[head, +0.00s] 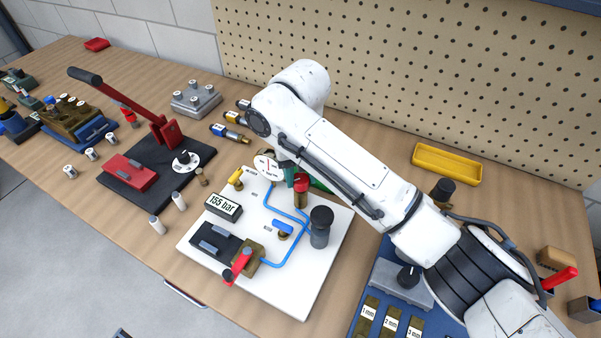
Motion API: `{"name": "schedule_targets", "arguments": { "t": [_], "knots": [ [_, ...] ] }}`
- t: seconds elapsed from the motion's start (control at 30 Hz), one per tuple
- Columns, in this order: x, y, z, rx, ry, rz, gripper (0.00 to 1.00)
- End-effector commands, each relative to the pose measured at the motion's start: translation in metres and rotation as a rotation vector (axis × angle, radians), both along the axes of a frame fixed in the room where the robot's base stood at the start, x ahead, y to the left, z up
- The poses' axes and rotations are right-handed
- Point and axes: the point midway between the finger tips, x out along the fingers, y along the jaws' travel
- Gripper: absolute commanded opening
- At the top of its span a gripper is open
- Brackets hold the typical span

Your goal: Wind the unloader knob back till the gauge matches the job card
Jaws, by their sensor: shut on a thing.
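A white board (300,300) carries blue pipe lines and fittings. The job card (224,205) on it reads "155 bar". The round white gauge (265,166) stands at the board's back edge; its reading is too small to make out and my arm partly covers it. A red knob (301,184) on a brass body, apparently the unloader knob, stands just right of the gauge. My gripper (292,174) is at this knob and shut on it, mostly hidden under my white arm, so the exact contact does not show.
On the board are a dark cylinder (321,218), a blue-handled valve (283,228), a yellow-handled valve (236,177) and a red lever (240,262). A red-handled press (165,130) stands left. A yellow tray (446,164) lies by the pegboard (430,70).

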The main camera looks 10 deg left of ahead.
Motion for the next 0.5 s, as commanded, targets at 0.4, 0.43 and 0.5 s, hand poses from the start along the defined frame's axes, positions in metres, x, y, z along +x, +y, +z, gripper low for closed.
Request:
{"name": "schedule_targets", "arguments": {
  "t": [0.4,0.43,0.5],
  "knots": [
    [0.0012,0.0000,0.0014,0.002,-0.005,0.003,0.41],
    [0.0012,0.0000,0.0014,0.002,-0.005,0.003,0.44],
    [0.0009,0.0000,0.0012,0.001,-0.004,0.003,0.51]
  ]
}}
